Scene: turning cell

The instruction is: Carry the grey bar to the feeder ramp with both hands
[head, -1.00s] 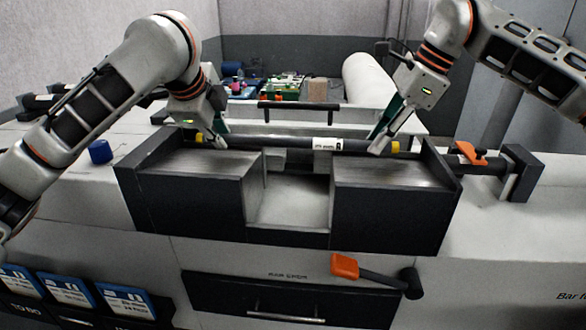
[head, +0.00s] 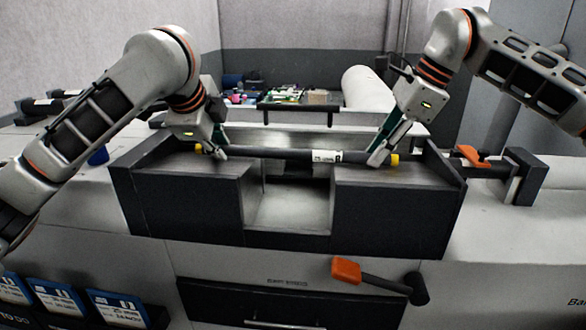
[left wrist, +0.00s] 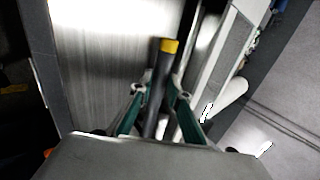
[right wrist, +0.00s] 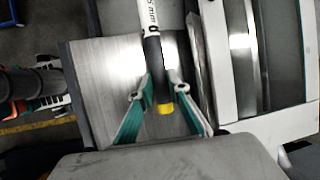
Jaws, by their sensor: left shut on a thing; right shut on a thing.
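The grey bar (head: 270,153) is a long dark rod with yellow ends and a white label right of its middle. It lies level across the picture over the feeder ramp (head: 390,217), a dark box with two metal plates and a gap between them. My left gripper (head: 219,152) is shut on the bar near its left end. My right gripper (head: 378,158) is shut on it near its right end. The yellow ends show in the left wrist view (left wrist: 169,46) and right wrist view (right wrist: 166,108). Whether the bar touches the plates, I cannot tell.
An orange-handled clamp (head: 472,156) stands right of the ramp. A blue block (head: 98,156) lies left, partly hidden by my arm. Blue-edged boxes (head: 115,305) are at front left.

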